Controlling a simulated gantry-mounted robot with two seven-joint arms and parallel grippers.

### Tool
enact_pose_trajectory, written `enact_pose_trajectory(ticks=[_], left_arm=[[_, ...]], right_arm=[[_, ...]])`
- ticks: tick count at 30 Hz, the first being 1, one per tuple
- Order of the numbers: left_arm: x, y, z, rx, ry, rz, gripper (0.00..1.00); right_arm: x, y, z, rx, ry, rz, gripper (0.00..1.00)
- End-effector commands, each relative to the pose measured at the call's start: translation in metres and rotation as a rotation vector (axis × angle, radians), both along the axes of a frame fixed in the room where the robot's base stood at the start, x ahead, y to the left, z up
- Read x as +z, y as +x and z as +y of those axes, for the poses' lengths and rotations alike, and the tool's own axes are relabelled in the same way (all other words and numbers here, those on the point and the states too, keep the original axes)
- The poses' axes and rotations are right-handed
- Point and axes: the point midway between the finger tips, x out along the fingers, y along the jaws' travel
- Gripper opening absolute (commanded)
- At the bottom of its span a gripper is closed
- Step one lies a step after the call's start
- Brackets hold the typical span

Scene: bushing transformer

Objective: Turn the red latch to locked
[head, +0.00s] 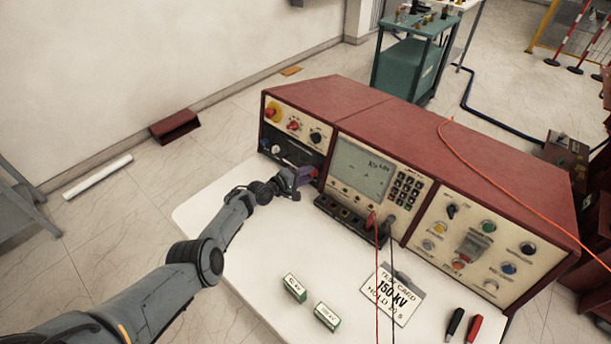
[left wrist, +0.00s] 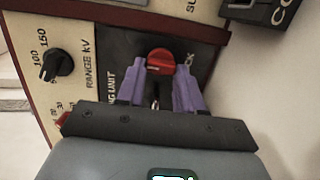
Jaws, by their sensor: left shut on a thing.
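The red latch (left wrist: 161,60) is a small round red knob on the dark panel of the console, seen in the left wrist view. My left gripper (left wrist: 159,72) has its two purple fingers on either side of the latch and is shut on it. In the head view my left gripper (head: 301,177) reaches the lower left part of the console front, and it mostly hides the latch there. Which position the latch points to cannot be told. My right gripper is in neither view.
The red console (head: 400,131) stands on a white table (head: 250,255). A black range knob (left wrist: 57,66) is left of the latch in the wrist view. Two small green-and-white blocks (head: 294,288) (head: 327,317), a test card (head: 393,296) and red and black leads (head: 376,255) lie in front.

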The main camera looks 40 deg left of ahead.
Motion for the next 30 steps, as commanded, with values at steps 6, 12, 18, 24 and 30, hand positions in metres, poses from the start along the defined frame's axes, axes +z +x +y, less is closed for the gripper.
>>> enact_pose_trajectory(ticks=[6, 12, 18, 24, 30], left_arm=[[-0.0005, -0.0001, 0.0004, 0.005, -0.018, 0.002, 0.06], [-0.0006, -0.0002, 0.0004, 0.005, -0.018, 0.002, 0.06], [-0.0007, -0.0002, 0.0003, 0.005, -0.018, 0.002, 0.47], [-0.0005, -0.0001, 0.0001, 0.005, -0.016, 0.001, 0.47], [0.0028, -0.0053, 0.0011, 0.005, -0.017, 0.003, 0.47]], right_arm=[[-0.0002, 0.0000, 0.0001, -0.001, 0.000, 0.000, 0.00], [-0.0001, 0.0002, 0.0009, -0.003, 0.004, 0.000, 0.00], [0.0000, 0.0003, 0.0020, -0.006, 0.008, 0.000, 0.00], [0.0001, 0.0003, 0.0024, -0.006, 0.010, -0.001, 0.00], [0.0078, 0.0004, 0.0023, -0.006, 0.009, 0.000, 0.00]])
